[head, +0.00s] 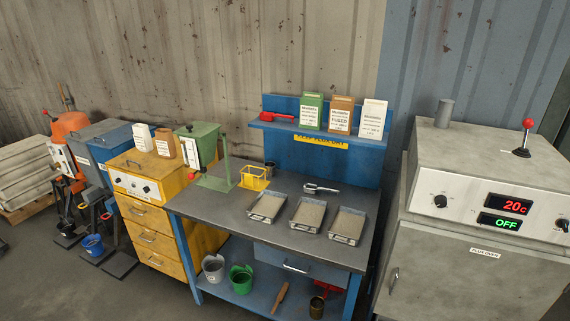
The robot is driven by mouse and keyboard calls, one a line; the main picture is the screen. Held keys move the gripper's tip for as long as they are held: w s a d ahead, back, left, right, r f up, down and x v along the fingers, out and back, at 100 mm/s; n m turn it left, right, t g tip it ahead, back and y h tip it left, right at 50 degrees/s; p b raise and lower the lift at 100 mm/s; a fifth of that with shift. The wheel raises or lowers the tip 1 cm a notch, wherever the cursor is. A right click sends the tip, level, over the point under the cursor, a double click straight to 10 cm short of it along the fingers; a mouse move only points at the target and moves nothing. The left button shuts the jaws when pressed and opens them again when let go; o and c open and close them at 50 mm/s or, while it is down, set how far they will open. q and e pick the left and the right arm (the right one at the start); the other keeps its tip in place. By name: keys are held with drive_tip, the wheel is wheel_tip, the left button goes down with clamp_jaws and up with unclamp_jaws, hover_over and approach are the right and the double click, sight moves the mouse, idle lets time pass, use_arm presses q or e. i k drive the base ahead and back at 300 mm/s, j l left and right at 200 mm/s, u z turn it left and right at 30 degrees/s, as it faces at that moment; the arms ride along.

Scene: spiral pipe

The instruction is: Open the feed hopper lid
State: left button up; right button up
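Neither of my grippers is in view. I cannot tell for sure which thing is the feed hopper. Farther left, an orange machine (70,124) with a red-knobbed lever stands beside grey and blue boxes with flat tops (117,140).
The workbench (275,215) holds several grey trays (308,214), a scoop (320,188) and a yellow basket (254,178). A yellow drawer cabinet (150,220) stands left, a grey flux oven (475,270) right. Buckets sit on the lower shelf. Floor (60,285) at front left is clear.

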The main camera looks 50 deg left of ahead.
sight(198, 129)
drive_tip(key=u, duration=2.35)
drive_tip(key=i+j+z, duration=0.45)
drive_tip(key=i+j, duration=0.4)
drive_tip(key=i, duration=0.15)
